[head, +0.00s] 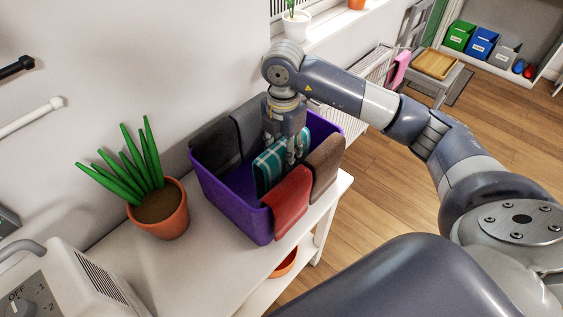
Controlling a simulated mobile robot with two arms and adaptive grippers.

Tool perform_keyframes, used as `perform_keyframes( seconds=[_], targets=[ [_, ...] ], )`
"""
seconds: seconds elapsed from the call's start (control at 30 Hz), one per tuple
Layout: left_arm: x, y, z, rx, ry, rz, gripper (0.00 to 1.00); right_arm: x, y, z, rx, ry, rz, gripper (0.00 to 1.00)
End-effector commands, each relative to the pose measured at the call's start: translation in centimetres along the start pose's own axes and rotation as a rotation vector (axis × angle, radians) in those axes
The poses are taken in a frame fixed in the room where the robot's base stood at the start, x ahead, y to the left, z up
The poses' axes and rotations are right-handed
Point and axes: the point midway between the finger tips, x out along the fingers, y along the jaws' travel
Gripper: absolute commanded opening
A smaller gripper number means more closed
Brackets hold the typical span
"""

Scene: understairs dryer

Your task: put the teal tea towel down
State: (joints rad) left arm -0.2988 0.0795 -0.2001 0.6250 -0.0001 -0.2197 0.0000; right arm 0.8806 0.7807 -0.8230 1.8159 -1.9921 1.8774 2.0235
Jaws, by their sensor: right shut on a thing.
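The teal tea towel (268,167) is checked with pale lines and hangs in a fold from my right gripper (291,153). The gripper points down and is shut on the towel over the purple basket (237,213). A red cloth (287,202) and a brown cloth (325,163) hang over the basket's near and right rim. Dark grey cloths (213,147) hang over its back left rim. My left gripper is not in view.
The basket stands on a white shelf unit (187,262). A potted plant (160,213) stands left of it, and a white appliance with a dial (70,285) is at the lower left. Wooden floor (378,170) lies open at right.

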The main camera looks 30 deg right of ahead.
Motion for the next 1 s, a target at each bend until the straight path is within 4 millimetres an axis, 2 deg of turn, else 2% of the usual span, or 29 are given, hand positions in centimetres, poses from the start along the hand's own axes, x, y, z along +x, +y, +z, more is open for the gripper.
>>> perform_keyframes(
  seconds=[0.33, 0.7, 0.73, 0.77, 1.0],
  targets=[
    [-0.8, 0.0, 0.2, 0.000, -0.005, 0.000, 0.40, 3.8, -0.1, -0.1, -0.001, 0.001, -0.002, 0.00],
    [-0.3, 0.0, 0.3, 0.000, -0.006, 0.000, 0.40, 4.5, 0.0, 0.0, -0.001, 0.000, 0.000, 0.00],
    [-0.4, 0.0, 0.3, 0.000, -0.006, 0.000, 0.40, 4.4, 0.0, 0.0, -0.001, 0.000, 0.000, 0.42],
    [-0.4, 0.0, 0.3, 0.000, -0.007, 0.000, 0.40, 4.3, 0.0, 0.0, -0.001, -0.001, 0.000, 0.46],
    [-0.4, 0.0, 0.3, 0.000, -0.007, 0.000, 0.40, 4.3, 0.0, 0.0, 0.000, -0.001, 0.000, 0.46]
  ],
)
